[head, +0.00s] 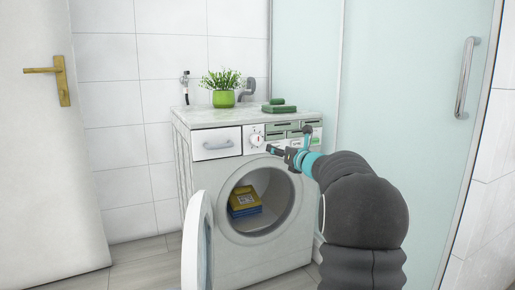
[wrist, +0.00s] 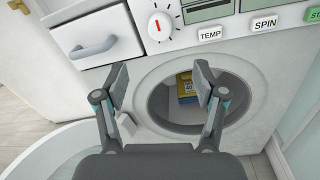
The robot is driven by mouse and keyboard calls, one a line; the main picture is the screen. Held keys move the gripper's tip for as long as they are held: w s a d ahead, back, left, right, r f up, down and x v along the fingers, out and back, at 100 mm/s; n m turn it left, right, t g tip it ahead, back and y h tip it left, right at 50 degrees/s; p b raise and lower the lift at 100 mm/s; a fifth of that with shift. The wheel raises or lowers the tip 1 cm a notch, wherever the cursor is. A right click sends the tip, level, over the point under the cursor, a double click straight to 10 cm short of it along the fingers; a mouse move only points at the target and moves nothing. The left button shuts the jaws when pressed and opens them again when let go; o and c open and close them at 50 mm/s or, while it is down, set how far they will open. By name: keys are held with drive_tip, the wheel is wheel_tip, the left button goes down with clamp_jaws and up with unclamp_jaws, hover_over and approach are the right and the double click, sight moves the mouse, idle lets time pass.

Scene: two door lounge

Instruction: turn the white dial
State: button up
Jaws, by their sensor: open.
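The white dial (head: 257,140) with a red mark is on the washing machine's (head: 282,236) front panel, between the detergent drawer and the displays. In the wrist view the dial (wrist: 159,26) is at the top middle, its red mark near upright. My gripper (head: 276,150) is in front of the panel, a little right of and below the dial in the head view. In the wrist view my gripper (wrist: 162,78) is open and empty, its two fingers spread below the dial. I see no contact with the dial.
The machine's round door (head: 196,245) stands open at the left, with a yellow and blue box (head: 244,201) in the drum. The drawer (head: 216,144) is left of the dial. TEMP (wrist: 210,33) and SPIN (wrist: 264,23) buttons are right. A glass shower door (head: 405,95) stands close at right.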

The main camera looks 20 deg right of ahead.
sight(259, 141)
drive_tip(key=shift+n, duration=0.3)
drive_tip(key=w+p, duration=0.1)
drive_tip(key=w, duration=0.3)
drive_tip(key=w+a, duration=0.1)
drive_tip(key=w, duration=0.4)
drive_tip(key=w+p, duration=0.1)
drive_tip(key=w, duration=0.4)
drive_tip(key=shift+a+f+p, duration=0.2)
drive_tip(key=shift+a+p, duration=0.05)
drive_tip(key=shift+p, duration=0.05)
drive_tip(key=c, duration=1.2)
